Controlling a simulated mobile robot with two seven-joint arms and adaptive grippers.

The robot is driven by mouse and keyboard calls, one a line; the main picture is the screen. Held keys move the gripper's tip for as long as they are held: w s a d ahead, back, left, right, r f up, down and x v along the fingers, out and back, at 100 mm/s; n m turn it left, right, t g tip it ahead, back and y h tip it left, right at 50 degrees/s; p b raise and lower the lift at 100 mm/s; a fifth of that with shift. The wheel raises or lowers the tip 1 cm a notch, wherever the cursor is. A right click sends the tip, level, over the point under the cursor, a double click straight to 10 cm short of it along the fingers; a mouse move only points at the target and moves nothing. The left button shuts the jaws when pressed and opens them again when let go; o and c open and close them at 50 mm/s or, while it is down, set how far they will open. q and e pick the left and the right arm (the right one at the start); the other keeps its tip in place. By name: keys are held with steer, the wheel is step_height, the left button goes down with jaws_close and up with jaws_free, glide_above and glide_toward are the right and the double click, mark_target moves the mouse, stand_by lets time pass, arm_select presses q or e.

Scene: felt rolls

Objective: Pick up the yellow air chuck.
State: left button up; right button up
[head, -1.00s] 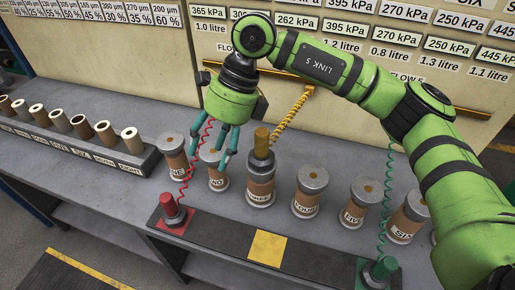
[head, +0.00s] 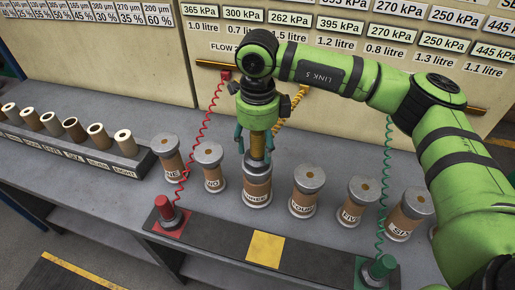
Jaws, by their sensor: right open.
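The yellow air chuck (head: 258,145) stands upright on top of the roll marked three (head: 257,185), near the middle of the head view. Its upper part is hidden by my right gripper (head: 256,140), which points down over it from above. The right gripper's fingers are open, one on each side of the chuck. I cannot tell whether they touch it. The chuck's yellow coiled hose (head: 293,106) runs up to the right behind the gripper. My left gripper is not in view.
Rolls one (head: 167,158), two (head: 209,168) and four (head: 304,192) stand close by in the same row. A red chuck (head: 166,210) and a green chuck (head: 380,268) stand on the front strip, with coiled hoses. The strip's yellow square (head: 265,249) is bare.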

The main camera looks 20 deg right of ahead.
steer(key=shift+f, duration=0.4)
jaws_close()
steer(key=shift+r, duration=0.1)
steer(key=shift+r, duration=0.1)
